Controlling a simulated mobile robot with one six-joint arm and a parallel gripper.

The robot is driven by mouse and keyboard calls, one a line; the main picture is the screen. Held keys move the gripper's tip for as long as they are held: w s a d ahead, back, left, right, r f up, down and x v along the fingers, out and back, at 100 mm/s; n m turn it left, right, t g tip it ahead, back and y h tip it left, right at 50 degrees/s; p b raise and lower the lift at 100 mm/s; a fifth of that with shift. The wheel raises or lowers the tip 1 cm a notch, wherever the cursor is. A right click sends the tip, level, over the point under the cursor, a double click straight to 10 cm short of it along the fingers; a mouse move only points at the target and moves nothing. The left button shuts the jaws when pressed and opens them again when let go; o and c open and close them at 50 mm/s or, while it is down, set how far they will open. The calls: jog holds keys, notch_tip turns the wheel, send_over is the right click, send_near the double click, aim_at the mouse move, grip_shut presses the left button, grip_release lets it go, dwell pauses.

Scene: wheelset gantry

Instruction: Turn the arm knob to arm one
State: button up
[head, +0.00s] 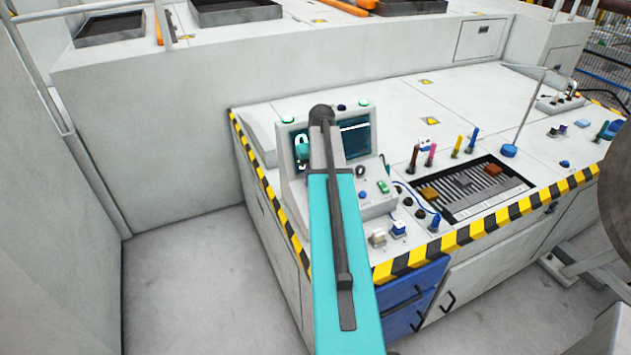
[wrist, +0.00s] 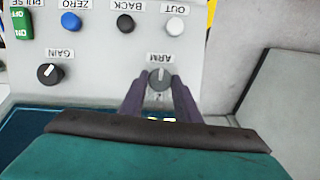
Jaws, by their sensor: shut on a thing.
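The arm knob (wrist: 160,76) is a round grey knob with a white pointer line on a pale panel in the wrist view. The panel's lettering is upside down there, with an ARM label above the knob. The pointer points towards the top of the picture. My gripper (wrist: 160,84) has its two dark purple fingers on either side of the knob, shut on it. Small marks between the fingers are too small to read. In the head view my teal arm covers part of the console (head: 291,183), and the knob cannot be made out.
Close to the knob in the wrist view are the GAIN knob (wrist: 50,74), the white OUT button (wrist: 174,26), the black BACK button (wrist: 125,23) and the blue ZERO button (wrist: 71,22). In the head view, coloured levers (head: 456,146) stand on the desk right of the console.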

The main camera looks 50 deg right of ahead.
jog(key=shift+n, duration=0.5)
jog(key=o, duration=1)
jog(key=shift+o, duration=0.2)
jog(key=shift+r, duration=0.15)
notch_tip(320, 180, up, 14)
jog(key=s+b, duration=0.1)
jog(key=b, duration=0.2)
jog(key=shift+s+a+f, duration=0.2)
jog(key=shift+a+f, duration=0.05)
jog(key=shift+a, duration=0.1)
